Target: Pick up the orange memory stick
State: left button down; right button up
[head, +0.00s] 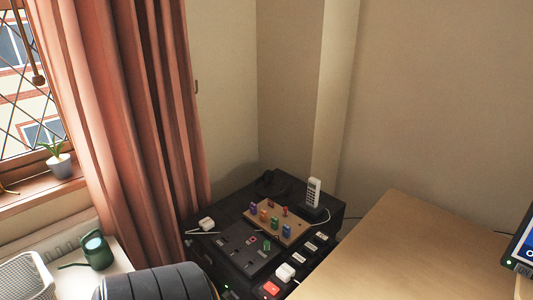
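A small light wooden board (290,238) lies on the black cabinet top and holds several small coloured sticks standing upright. I cannot tell at this size which is the orange memory stick. A purple stick (252,206) stands at the left edge and a blue one (286,230) near the front. Neither of my grippers is in view.
The black cabinet (230,215) also bears a white cordless phone (313,192), a dark panel (243,250) and a white adapter (206,223). A wooden desk (430,240) is to the right. A dark ribbed rounded object (155,285) is at the bottom; a green watering can (97,250) is left.

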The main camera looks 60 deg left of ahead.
aim_at(263, 213)
jog(key=j+u, duration=0.2)
jog(key=u, duration=0.3)
jog(key=i+j+u, duration=0.1)
jog(key=u, duration=0.4)
jog(key=i+j+u, duration=0.1)
jog(key=j+u, duration=0.15)
jog(key=u, duration=0.25)
jog(key=i+j, duration=0.4)
